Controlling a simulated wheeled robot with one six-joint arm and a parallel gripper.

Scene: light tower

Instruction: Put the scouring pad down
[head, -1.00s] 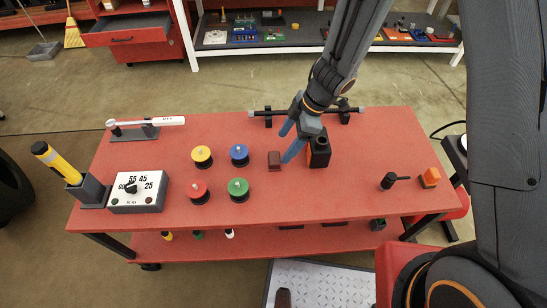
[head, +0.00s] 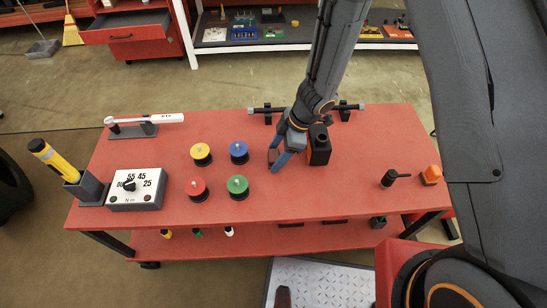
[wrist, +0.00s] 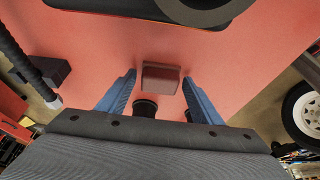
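The scouring pad, a small dark reddish-brown block (head: 273,155), sits on the red tabletop (head: 350,185) and is partly hidden by my gripper in the head view. My gripper (head: 278,165) is low over the table beside it. In the wrist view the pad (wrist: 160,78) shows between the two blue fingertips of my gripper (wrist: 159,77), with a visible gap on each side. The fingers are apart and hold nothing. I cannot tell their exact height above the table.
A black block with a round hole (head: 319,147) stands close right of my gripper. Blue (head: 239,152), green (head: 238,187), yellow (head: 201,153) and red (head: 198,188) knobs stand to the left. A bar on stands (head: 305,108) lies behind.

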